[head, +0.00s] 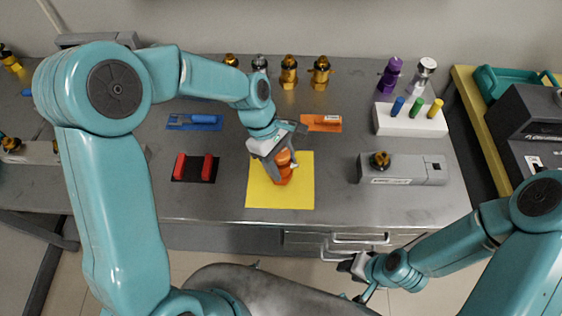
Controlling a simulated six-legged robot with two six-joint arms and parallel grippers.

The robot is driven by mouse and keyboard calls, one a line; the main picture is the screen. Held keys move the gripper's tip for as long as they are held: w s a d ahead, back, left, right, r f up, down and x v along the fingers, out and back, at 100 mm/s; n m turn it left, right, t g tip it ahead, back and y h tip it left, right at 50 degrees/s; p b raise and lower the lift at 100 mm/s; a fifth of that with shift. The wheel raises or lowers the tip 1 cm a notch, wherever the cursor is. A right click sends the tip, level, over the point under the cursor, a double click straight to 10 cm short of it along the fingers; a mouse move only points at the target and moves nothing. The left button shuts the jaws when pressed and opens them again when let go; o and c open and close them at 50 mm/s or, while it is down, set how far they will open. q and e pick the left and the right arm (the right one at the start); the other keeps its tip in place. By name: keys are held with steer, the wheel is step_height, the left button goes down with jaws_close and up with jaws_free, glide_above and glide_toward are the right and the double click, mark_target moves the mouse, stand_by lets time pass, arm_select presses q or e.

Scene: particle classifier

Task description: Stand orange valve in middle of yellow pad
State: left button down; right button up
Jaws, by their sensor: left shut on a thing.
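The yellow pad (262,194) lies flat near the front of the grey bench. The orange valve (284,170) is over the middle of the pad and looks upright. My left gripper (281,158) is shut on the valve's upper part and hides some of it. I cannot tell whether the valve's base touches the pad. My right gripper (350,268) is low in front of the bench, away from the pad, and its jaws are too small to judge.
A black pad with red blocks (194,167) lies left of the yellow pad. Blue (195,121) and orange (321,123) plates lie behind. Several brass valves (289,72) stand at the back. A white block with colored pegs (408,121) and a grey device (404,170) are right.

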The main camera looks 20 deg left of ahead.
arm_select(q)
steer(key=shift+f, duration=0.15)
steer(key=shift+f, duration=0.2)
steer(key=shift+c, duration=2.1)
jaws_free()
steer(key=v, duration=1.2)
steer(key=shift+r, duration=0.25)
steer(key=shift+s+d, duration=0.1)
